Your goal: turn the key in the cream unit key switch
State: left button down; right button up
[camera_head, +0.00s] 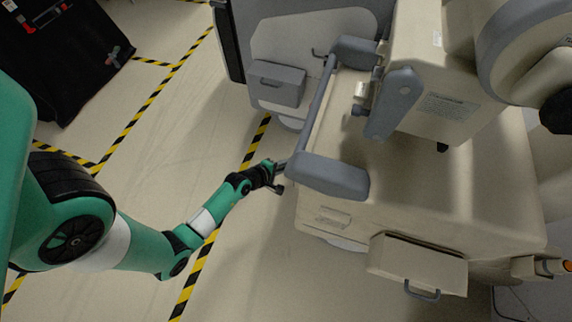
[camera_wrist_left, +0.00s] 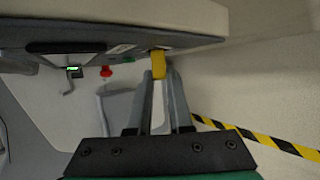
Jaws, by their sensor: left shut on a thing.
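The cream unit (camera_head: 440,210) is a large cream cart with grey handles at the right of the head view. My left gripper (camera_head: 277,170) is at its left edge, beside the grey front handle. In the left wrist view, my left gripper (camera_wrist_left: 163,78) is shut on a yellow piece (camera_wrist_left: 158,62), which appears to be the key, at the edge of the unit's grey panel (camera_wrist_left: 80,33). The key switch itself is hidden, and I cannot tell the key's angle. My right gripper is not in view.
A red knob (camera_wrist_left: 106,70) and a grey hook (camera_wrist_left: 68,83) are left of the gripper in the wrist view. The grey handle bar (camera_head: 318,105) and its corner pad (camera_head: 328,177) are close to my left gripper. Open floor (camera_head: 150,150) with striped tape lies left.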

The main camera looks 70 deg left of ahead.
pick_arm(q)
jog(key=shift+f, duration=0.1)
jog(key=t+b, duration=0.1)
jog(key=b, duration=0.1)
jog(key=t+y+b, duration=0.1)
jog(key=b, duration=0.1)
jog(key=shift+s+d+f+m+y, duration=0.1)
jog(key=shift+d+f+m+y, duration=0.05)
jog(key=shift+m+y, duration=0.2)
jog(key=c, duration=0.8)
grip_release()
jog(key=shift+o, duration=0.2)
